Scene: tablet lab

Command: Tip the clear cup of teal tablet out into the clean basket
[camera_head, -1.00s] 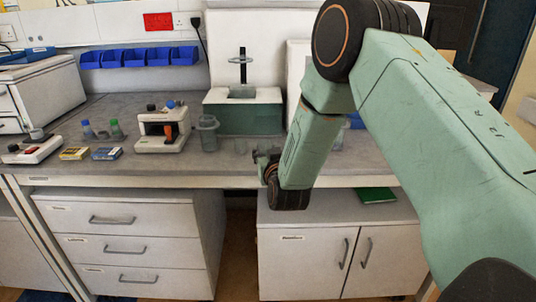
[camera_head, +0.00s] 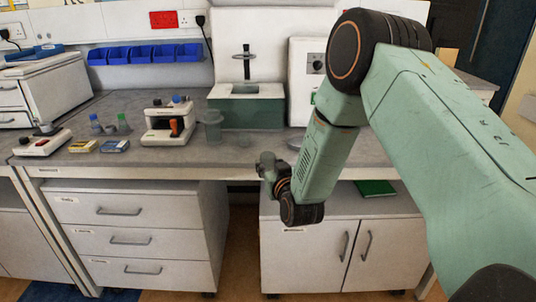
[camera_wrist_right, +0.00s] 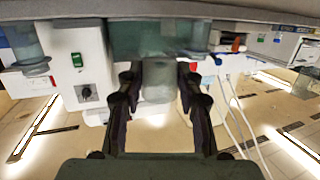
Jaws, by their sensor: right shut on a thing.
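My right gripper (camera_head: 268,168) is at the bench's front edge in the head view, small and partly turned away. In the right wrist view, which is upside down, its two dark fingers (camera_wrist_right: 156,92) are shut on the clear cup (camera_wrist_right: 158,80), one on each side. No teal tablet can be made out in the cup. A clear vessel with a wide rim (camera_head: 213,126) stands on the bench left of the gripper; I cannot tell whether it is the clean basket. Another clear vessel (camera_wrist_right: 30,50) shows at the left of the wrist view. My left gripper is not in view.
A green-and-white apparatus (camera_head: 245,110) stands behind the gripper, with a white box with a dial (camera_head: 306,75) to its right. A white device (camera_head: 168,122), small bottles (camera_head: 122,122) and small boxes (camera_head: 83,146) stand on the left. Drawers (camera_head: 125,240) are below the bench.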

